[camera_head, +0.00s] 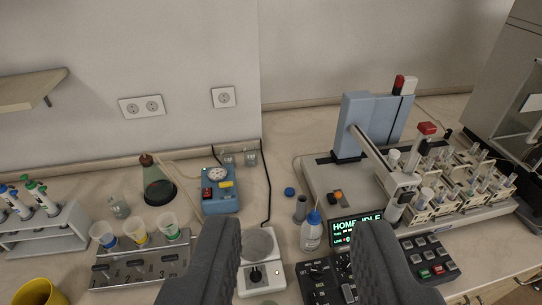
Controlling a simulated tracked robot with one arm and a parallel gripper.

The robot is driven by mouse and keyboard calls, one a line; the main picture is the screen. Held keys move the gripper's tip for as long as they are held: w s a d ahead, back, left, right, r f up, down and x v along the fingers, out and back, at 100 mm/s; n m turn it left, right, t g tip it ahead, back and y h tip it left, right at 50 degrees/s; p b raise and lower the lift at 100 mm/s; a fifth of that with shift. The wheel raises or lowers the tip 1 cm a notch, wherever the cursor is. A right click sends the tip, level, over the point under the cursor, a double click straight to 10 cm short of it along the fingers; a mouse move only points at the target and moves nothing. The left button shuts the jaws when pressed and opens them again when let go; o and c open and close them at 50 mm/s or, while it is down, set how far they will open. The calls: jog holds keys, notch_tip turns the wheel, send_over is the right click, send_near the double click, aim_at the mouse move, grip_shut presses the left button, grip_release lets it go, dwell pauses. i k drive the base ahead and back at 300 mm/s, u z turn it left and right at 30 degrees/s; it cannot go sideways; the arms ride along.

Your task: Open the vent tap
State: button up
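My gripper (295,227) is open and empty, its two dark grey fingers wide apart in the lower middle, above the bench. I cannot tell for sure which part is the vent tap. A blue box (221,202) with a round gauge (217,174), a red switch and a yellow part stands left of centre, behind the left finger. A dark green conical flask (158,186) with a brown stopper and tubing stands left of it. A grey metal manifold (128,280) with black levers and numbers holds blue, yellow and green cups; the left finger hides its right end.
A white stirrer-like plate (257,246) and a blue-capped bottle (311,232) stand between the fingers. An autosampler (335,190) with racks, a display (357,230) and a keypad (430,256) fill the right. A pipette rack (42,230) and yellow cup (40,291) are left.

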aim_at(227, 184)
jog(key=u, duration=0.05)
jog(key=i, duration=1)
jog(key=u, duration=0.4)
